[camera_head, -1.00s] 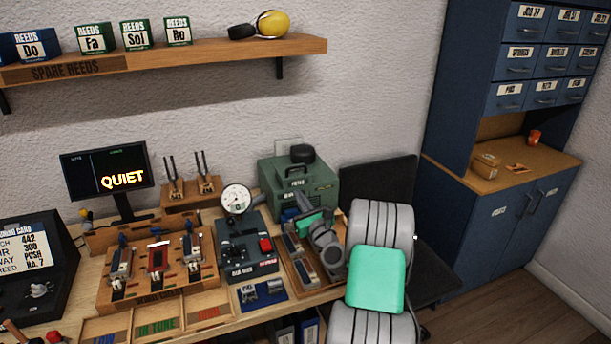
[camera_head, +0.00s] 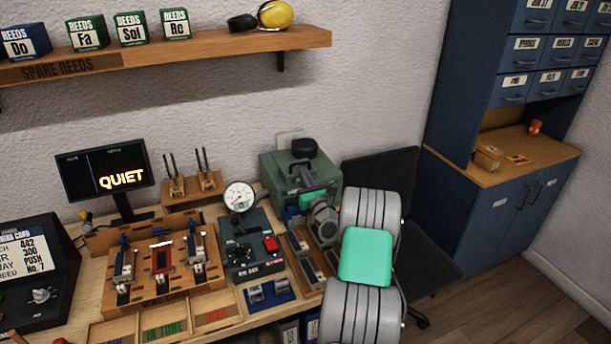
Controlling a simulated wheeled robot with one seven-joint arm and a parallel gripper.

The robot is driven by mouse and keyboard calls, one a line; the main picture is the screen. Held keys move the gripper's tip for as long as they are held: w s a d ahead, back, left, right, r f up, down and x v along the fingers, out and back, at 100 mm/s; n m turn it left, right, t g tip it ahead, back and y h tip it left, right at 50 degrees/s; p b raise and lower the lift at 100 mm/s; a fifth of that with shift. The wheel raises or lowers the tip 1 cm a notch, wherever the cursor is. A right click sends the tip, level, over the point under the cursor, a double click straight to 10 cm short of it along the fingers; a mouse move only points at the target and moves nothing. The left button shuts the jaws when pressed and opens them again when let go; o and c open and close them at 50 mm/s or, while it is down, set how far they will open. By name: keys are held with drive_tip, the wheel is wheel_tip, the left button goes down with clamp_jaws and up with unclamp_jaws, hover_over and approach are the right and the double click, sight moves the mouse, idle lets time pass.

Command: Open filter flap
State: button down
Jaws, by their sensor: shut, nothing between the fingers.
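A green box-shaped unit (camera_head: 270,172) with a round black cap on top stands at the back of the bench, against the wall. I take it to carry the filter flap. Its front is largely covered by my arm, so I cannot tell whether the flap is open or shut. My gripper (camera_head: 307,174) is shut and empty. It is raised at the front of the green unit, and its dark fingertips overlap the front face. I cannot tell whether they touch it.
A gauge (camera_head: 239,197) and a dark control box (camera_head: 252,250) stand left of the arm. A wooden rack (camera_head: 160,270) and a monitor (camera_head: 105,179) are further left. A shelf (camera_head: 180,58) hangs above. A dark chair (camera_head: 385,170) is behind my arm.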

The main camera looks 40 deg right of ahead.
drive_tip(key=shift+w+a, duration=0.1)
drive_tip(key=shift+a, duration=0.05)
drive_tip(key=shift+r, duration=0.1)
drive_tip(key=shift+r, duration=0.25)
